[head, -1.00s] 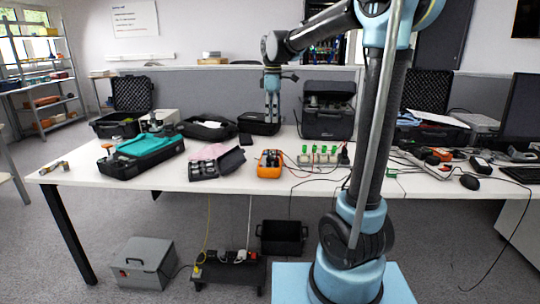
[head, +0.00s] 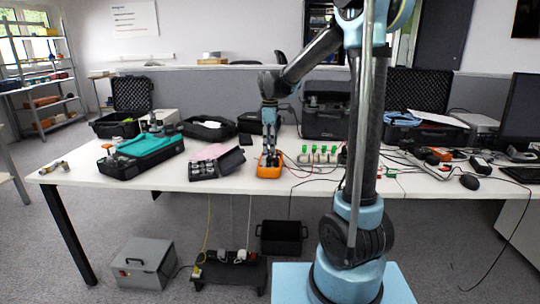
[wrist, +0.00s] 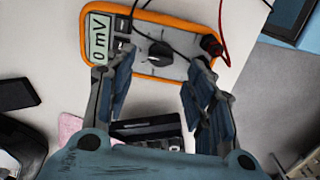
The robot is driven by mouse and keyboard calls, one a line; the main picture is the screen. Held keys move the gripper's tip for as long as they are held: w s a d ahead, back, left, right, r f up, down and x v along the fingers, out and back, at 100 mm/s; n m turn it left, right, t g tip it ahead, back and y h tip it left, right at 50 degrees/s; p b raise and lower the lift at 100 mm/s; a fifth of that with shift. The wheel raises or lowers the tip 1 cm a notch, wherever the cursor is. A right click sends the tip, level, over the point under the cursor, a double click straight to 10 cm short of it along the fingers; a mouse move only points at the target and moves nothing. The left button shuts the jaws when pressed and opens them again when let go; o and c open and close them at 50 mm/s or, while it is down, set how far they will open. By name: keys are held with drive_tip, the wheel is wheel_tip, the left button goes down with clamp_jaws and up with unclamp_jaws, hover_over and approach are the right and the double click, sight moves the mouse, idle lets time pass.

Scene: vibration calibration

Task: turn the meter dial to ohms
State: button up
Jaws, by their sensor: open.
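The meter (head: 268,172) is an orange-rimmed box with a grey face on the white table, near its front edge. In the wrist view the meter (wrist: 187,60) lies above my fingers, with its display (wrist: 98,38) reading "0 mV". Its round black dial (wrist: 159,52) is at the middle of the face, and leads run across the face near it. My gripper (wrist: 155,95) is open, its two fingers apart and nothing between them, with the dial just beyond the gap. In the head view my gripper (head: 269,153) points down over the meter and hides part of it.
An open black case (head: 217,165) lies left of the meter. Several green-topped blocks (head: 318,154) stand to its right. A black case with teal cloth (head: 143,152) is farther left. The table's front edge is close to the meter.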

sight(270, 155)
drive_tip(key=shift+f, duration=2.5)
drive_tip(key=c, duration=1.1)
